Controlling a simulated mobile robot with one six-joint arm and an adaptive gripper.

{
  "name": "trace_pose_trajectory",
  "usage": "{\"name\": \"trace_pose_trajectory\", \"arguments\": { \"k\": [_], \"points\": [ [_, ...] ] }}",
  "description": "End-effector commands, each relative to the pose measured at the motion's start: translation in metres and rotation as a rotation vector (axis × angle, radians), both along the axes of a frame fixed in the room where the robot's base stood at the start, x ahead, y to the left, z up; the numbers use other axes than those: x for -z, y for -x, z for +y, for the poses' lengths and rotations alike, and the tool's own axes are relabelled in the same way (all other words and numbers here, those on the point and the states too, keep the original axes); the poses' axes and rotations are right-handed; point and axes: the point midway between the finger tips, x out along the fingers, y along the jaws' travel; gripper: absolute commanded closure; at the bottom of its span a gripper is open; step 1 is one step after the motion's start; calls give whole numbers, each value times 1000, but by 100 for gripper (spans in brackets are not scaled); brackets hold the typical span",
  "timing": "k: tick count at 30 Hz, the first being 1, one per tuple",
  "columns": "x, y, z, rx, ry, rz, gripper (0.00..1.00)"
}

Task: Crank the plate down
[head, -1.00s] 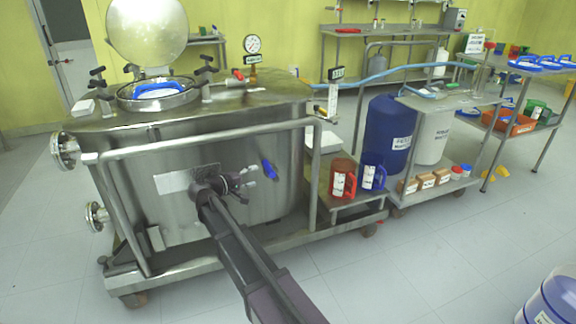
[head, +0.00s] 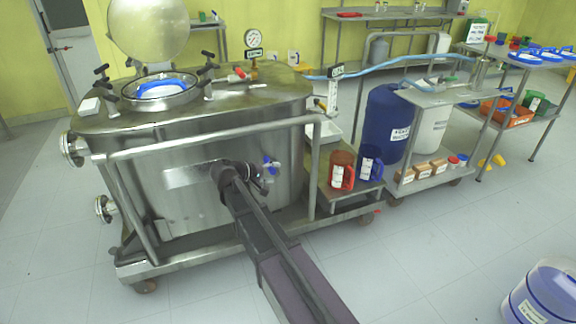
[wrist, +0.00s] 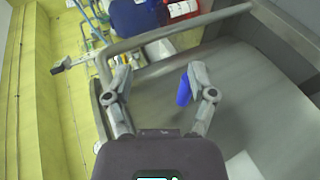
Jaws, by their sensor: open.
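A blue handle (head: 271,165) sticks out at the front of the steel tank (head: 190,205). In the wrist view the blue handle (wrist: 184,89) lies between my fingers, close beside the right one; contact cannot be told. My gripper (head: 266,176) is open in front of the tank wall. In the wrist view my gripper (wrist: 159,75) has its fingers spread, with nothing clamped. A low metal plate (head: 346,198) at the tank's right side bears a red jug (head: 342,170) and a blue jug (head: 370,164). How the handle connects to the plate cannot be seen.
A steel rail (head: 215,133) runs across the tank's front above my gripper. A cart with a blue drum (head: 391,125) stands at the right. A blue-white tub (head: 543,296) stands at the lower right. The floor (head: 420,260) between is clear.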

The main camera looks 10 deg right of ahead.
Motion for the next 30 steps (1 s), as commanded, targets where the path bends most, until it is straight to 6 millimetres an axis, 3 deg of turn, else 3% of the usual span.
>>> {"name": "trace_pose_trajectory", "arguments": {
  "k": [30],
  "points": [
    [-45, 58, -36, 95, -267, 88, 28]
  ]
}}
